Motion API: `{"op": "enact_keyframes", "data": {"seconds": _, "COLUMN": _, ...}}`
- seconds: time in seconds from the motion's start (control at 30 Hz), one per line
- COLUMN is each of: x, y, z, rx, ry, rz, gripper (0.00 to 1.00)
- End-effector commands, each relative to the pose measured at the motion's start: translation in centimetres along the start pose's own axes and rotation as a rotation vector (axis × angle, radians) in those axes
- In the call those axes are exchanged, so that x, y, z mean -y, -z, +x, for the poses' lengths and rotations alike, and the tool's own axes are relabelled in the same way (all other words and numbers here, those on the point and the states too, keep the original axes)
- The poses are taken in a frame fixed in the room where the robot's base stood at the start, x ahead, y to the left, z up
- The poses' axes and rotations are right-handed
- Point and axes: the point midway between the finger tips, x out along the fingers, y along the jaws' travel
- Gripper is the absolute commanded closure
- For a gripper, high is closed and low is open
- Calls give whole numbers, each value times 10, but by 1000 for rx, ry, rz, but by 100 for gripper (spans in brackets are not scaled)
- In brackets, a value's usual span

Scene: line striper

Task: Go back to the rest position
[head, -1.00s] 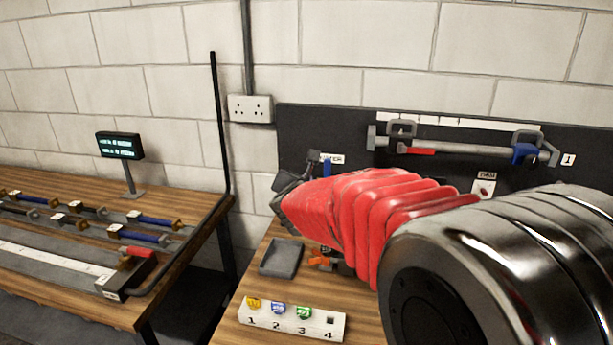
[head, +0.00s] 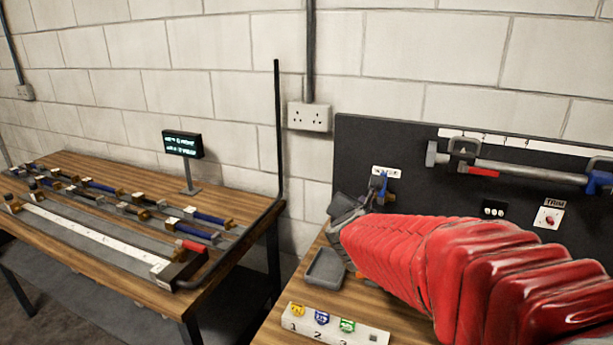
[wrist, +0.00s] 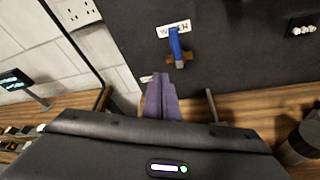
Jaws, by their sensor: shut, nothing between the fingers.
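My arm in its red sleeve reaches from the lower right of the head view toward the dark back board (head: 420,150). My gripper (head: 343,212) is at the sleeve's far end, low in front of the board's left part and above the right bench. In the wrist view the purple-grey fingers of my gripper (wrist: 162,98) are together and empty. The fingertips are hard to make out in the head view.
A grey tray (head: 325,268) and a white numbered block (head: 335,330) with coloured pieces are on the right bench below my arm. A clamp bar (head: 530,170) hangs on the board. The left bench (head: 90,255) holds several blue-barred parts and a display (head: 182,145).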

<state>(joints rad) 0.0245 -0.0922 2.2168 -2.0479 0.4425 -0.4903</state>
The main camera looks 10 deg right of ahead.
Motion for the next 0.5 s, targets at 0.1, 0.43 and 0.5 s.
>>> {"op": "enact_keyframes", "data": {"seconds": 0.1, "x": 2, "y": -2, "z": 0, "rx": 10, "ry": 9, "rz": 38, "gripper": 100}}
{"op": "enact_keyframes", "data": {"seconds": 0.43, "x": 56, "y": 10, "z": -10, "rx": 24, "ry": 200, "rz": 437, "gripper": 100}}
{"op": "enact_keyframes", "data": {"seconds": 0.5, "x": 69, "y": 15, "z": -18, "rx": 30, "ry": 249, "rz": 538, "gripper": 100}}
